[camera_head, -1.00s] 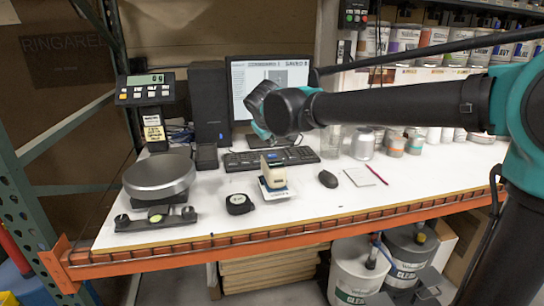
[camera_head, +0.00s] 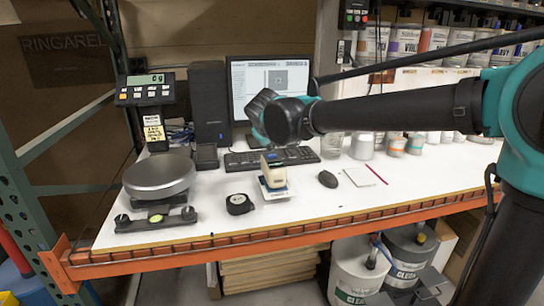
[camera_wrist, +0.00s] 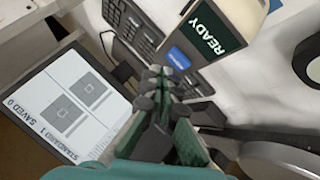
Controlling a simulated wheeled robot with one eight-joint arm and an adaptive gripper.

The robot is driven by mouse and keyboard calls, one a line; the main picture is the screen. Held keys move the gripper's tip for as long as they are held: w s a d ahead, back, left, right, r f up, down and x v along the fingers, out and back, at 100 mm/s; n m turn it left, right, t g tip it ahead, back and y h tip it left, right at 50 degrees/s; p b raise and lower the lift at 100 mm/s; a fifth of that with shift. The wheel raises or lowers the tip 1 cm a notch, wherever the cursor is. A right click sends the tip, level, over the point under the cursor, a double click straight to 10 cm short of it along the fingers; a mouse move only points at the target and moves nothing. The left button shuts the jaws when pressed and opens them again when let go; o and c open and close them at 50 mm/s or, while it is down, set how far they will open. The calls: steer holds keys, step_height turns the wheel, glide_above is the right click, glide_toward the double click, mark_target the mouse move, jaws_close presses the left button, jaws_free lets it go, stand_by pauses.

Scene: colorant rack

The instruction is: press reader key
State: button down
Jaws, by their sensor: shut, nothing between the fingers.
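The reader (camera_head: 273,170) is a small upright cream device standing on a white tile on the bench. In the wrist view its dark screen (camera_wrist: 208,33) reads READY, and the blue key (camera_wrist: 179,57) lies just below the screen. My gripper (camera_wrist: 160,72) is shut and empty, its fingertips close to the blue key in that picture. A gap or touch between them cannot be told. In the head view my gripper (camera_head: 262,138) is above and behind the reader, partly hidden by my wrist.
The monitor (camera_head: 238,95) and keyboard (camera_head: 245,160) are behind the reader. A tape measure (camera_head: 239,204) lies to its left, and a mouse (camera_head: 328,179) to its right. A scale (camera_head: 160,175) stands at far left. Jars (camera_head: 362,147) and cans line the right.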

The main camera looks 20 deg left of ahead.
mark_target(272, 156)
steer(key=shift+f, duration=0.1)
stand_by(0.7)
steer(key=shift+f, duration=0.35)
steer(key=shift+f, duration=0.3)
stand_by(0.7)
steer(key=shift+r, duration=0.75)
steer(key=shift+r, duration=2.55)
steer(key=shift+s, duration=0.1)
